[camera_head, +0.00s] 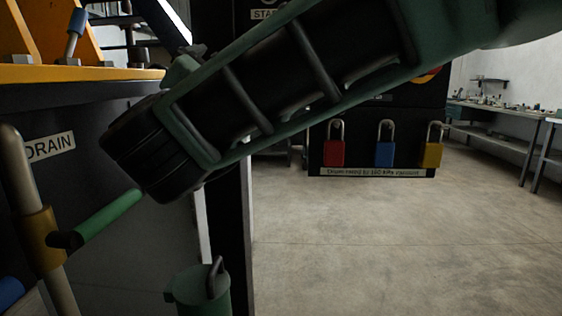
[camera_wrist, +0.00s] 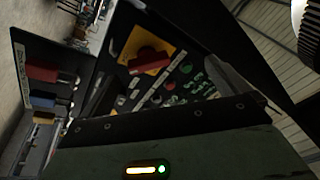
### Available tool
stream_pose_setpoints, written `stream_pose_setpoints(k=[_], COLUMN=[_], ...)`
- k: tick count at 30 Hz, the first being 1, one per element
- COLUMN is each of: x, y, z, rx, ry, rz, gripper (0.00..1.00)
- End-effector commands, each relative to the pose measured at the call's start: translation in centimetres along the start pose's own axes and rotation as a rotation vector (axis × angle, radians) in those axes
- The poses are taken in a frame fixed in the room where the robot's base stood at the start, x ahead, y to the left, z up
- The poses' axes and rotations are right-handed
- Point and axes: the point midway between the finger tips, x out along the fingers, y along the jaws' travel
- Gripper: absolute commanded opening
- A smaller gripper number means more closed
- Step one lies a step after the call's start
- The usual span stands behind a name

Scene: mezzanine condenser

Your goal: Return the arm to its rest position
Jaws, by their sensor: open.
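My arm (camera_head: 290,85) crosses the head view from the upper right down to the left. Its dark blunt end is near the drain panel, in front of the pipework; I cannot make out fingertips there. In the wrist view my gripper (camera_wrist: 165,103) is open, with nothing seen between its jaws. How far the gripper is from that panel is not clear.
A drain panel (camera_head: 50,146), a pipe with a green handle (camera_head: 110,215) and a green canister (camera_head: 200,292) are close on the left. A lock board with red (camera_head: 334,153), blue (camera_head: 385,154) and yellow (camera_head: 432,155) padlocks stands ahead. Benches line the right; floor (camera_head: 400,245) is clear.

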Motion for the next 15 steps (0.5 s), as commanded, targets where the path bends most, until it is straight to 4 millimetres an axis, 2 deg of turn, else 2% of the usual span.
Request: stream_pose_setpoints(k=[4,8,11,14,15], x=[-0.6,-3.2,-6.2,-9.8,-11.4], y=[0.0,1.6,4.2,8.1,10.0], z=[3.0,6.2,8.3,9.8,10.2], rx=[-0.073,-0.172,-0.267,-0.375,-0.422], ry=[-0.257,-0.513,-0.719,-0.932,-1.019], rz=[-0.185,-0.308,-0.369,-0.398,-0.400], gripper=[1.00,1.00,1.00,1.00,1.00])
